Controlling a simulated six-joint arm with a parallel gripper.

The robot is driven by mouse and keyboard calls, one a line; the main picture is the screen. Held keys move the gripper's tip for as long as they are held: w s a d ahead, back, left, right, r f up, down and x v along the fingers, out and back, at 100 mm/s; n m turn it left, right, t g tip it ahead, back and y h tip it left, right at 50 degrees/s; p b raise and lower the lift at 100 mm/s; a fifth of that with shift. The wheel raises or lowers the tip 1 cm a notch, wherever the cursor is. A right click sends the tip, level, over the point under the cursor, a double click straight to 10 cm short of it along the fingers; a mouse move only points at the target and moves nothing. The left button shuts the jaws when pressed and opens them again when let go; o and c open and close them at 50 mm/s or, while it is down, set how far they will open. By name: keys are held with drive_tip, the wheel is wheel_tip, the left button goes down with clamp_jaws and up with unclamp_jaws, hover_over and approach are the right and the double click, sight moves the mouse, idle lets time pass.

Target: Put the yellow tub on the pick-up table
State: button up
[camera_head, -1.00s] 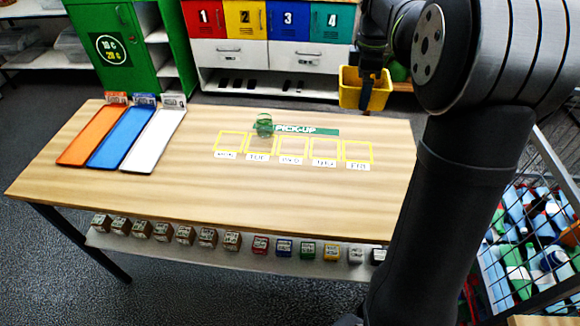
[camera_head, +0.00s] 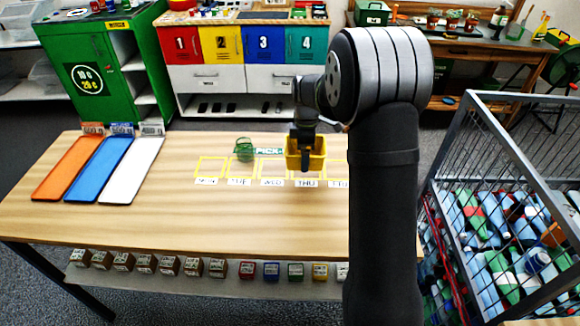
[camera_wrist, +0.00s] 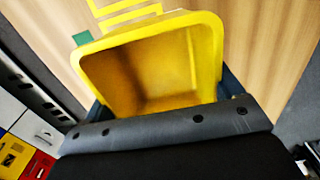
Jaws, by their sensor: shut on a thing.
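The yellow tub (camera_head: 318,160) is held in my gripper (camera_head: 304,158), at the back part of the pick-up table (camera_head: 200,225). In the head view it overlaps the marked squares near the THU label; I cannot tell how far above the wood it is. In the wrist view the tub (camera_wrist: 150,65) opens toward the camera and looks empty.
Orange (camera_head: 68,168), blue (camera_head: 102,168) and white (camera_head: 132,170) strips lie at the table's left. A wire cage of bottles (camera_head: 500,235) stands right. The front of the tabletop is clear.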

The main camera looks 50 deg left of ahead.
sight(292, 173)
drive_tip(key=a, duration=0.1)
drive_tip(key=s+a+f, duration=0.1)
drive_tip(key=a+f, duration=0.1)
drive_tip(key=shift+s+a+f, duration=0.25)
drive_tip(key=shift+s, duration=0.15)
drive_tip(key=shift+f, duration=1.9)
drive_tip(key=shift+f, duration=0.15)
drive_tip(key=o, duration=0.8)
wheel_tip(292, 173, up, 12)
drive_tip(key=shift+r, duration=0.15)
